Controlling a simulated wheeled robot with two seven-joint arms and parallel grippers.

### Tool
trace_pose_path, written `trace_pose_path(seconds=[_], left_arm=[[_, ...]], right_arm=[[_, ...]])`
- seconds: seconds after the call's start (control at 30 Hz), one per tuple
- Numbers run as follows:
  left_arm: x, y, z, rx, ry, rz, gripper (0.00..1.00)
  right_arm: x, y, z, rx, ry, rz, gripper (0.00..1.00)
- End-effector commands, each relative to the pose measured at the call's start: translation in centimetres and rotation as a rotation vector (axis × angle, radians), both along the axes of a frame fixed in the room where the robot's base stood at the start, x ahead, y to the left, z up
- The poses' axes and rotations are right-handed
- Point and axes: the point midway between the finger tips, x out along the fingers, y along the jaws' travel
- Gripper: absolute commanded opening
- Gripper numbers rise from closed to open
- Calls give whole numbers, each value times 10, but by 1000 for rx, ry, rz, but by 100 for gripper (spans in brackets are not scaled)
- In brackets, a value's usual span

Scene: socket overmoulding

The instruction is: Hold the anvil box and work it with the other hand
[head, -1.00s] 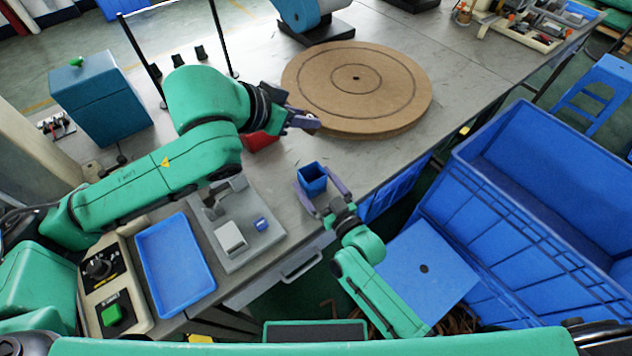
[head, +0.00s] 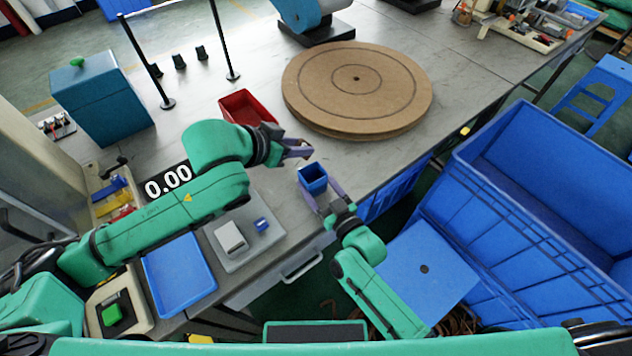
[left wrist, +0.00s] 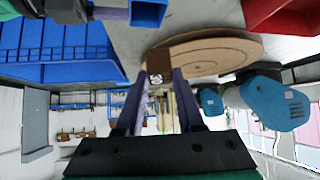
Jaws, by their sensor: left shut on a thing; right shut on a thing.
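A small open-topped blue box (head: 313,179), likely the anvil box, is held upright at the table's front edge. My right gripper (head: 321,191) is shut on it, with a purple finger on either side. My left gripper (head: 302,149) is just above and left of the box, apart from it. In the left wrist view its fingers are shut on a small brown block (left wrist: 159,56) with a black-and-white mark on its face. The box also shows at the top of that view (left wrist: 149,13). Its inside is mostly hidden.
A red bin (head: 240,104) lies behind my left arm. A round brown turntable (head: 357,88) stands to the right. A grey fixture plate (head: 246,253) and a blue tray (head: 178,274) lie front left. A large blue crate (head: 560,170) stands at the right.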

Motion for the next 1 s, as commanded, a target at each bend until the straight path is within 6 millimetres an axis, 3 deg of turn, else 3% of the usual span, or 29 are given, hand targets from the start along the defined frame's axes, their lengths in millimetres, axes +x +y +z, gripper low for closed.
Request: trace_pose_path(seconds=[0.2,0.47,0.5,0.57,0.87,1.0], left_arm=[[0,0,-23,-1,-2,1,0],[0,0,-25,-1,-3,-1,0],[0,0,-25,-1,-3,-1,52],[0,0,-25,-1,-3,-1,72],[0,0,-25,0,0,0,72],[1,-1,-8,-2,-5,-1,72]], right_arm=[[0,0,0,-1,1,0,19],[0,0,0,-1,1,0,19],[0,0,0,-1,1,0,19],[0,0,0,-1,1,0,19],[0,0,-1,-1,1,0,20],[0,0,0,-1,1,0,19]])
